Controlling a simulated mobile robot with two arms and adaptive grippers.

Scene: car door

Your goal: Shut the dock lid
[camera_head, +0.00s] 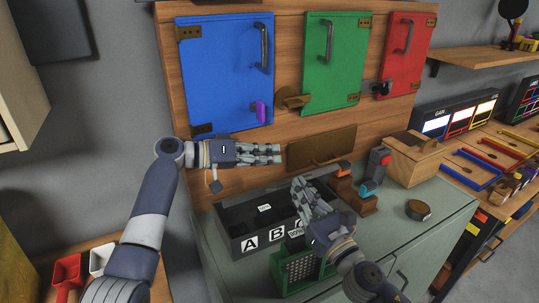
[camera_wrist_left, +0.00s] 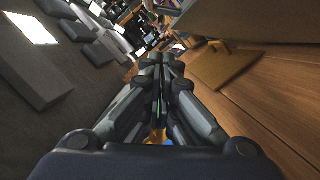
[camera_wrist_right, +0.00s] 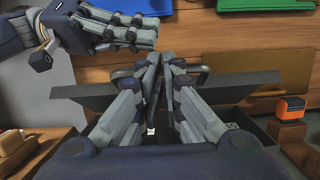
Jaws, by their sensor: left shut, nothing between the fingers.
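A dark box marked with letters (camera_head: 236,241) stands on the grey-green cabinet; I take it for the dock. In the right wrist view a dark, lid-like panel (camera_wrist_right: 92,96) spans behind my right gripper (camera_wrist_right: 160,58), with parts of a black handle-like loop showing on both sides of the fingers. My right gripper, also in the head view (camera_head: 300,184), is over the box's right part, its fingers together; whether they touch the panel is hidden. My left gripper (camera_head: 281,153) is shut and empty, above and behind the box, before the wooden board; its fingers show in the left wrist view (camera_wrist_left: 162,60).
Blue (camera_head: 225,75), green (camera_head: 333,62) and red (camera_head: 405,55) doors are on the wooden board above. A brown panel (camera_head: 322,146) is right of my left gripper. A green crate (camera_head: 292,271), a wooden box (camera_head: 418,158) and a round dark puck (camera_head: 418,210) stand nearby.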

